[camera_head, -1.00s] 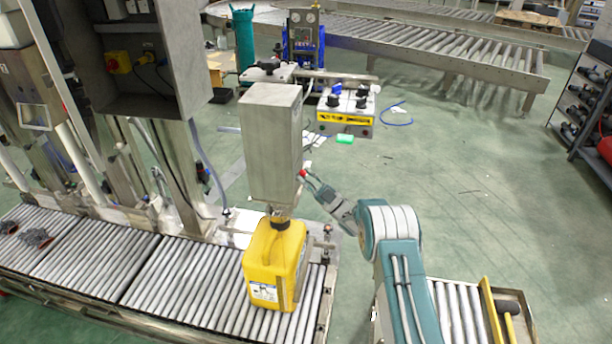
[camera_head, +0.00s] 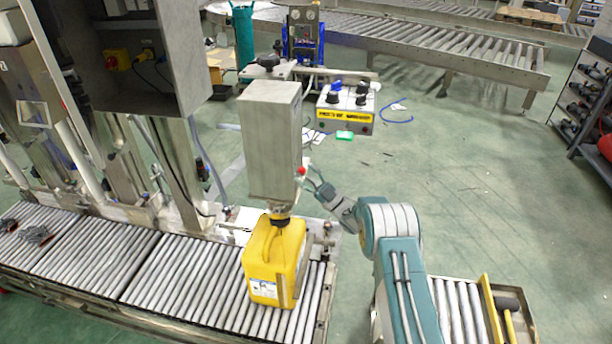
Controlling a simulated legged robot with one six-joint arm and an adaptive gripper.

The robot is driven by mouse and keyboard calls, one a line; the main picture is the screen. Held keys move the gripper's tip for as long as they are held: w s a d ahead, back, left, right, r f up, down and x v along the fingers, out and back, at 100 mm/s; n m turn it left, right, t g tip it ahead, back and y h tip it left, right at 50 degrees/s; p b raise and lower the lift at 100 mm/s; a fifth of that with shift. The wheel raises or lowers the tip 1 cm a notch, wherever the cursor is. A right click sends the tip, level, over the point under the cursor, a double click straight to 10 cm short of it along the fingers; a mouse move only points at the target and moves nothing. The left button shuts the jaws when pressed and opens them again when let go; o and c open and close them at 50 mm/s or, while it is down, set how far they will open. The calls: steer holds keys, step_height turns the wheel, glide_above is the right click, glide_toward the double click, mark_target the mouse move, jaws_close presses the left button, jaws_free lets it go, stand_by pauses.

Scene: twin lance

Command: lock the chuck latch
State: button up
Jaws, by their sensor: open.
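A grey rectangular column (camera_head: 270,140) stands over the yellow canister (camera_head: 272,262), with a dark chuck-like collar (camera_head: 280,220) between them at the canister's neck. A small red knob (camera_head: 302,171) shows at the column's right side; I cannot tell for certain that it is the latch. My gripper (camera_head: 312,178) is open, just right of the red knob, with its fingers pointing up and left towards it. A small gap seems to lie between them. The latch's exact position is too small to tell.
The canister stands on a roller conveyor (camera_head: 190,282). A control box with black and blue knobs (camera_head: 346,108) sits behind. The green floor (camera_head: 460,180) to the right is mostly clear.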

steer(key=v, duration=1.2)
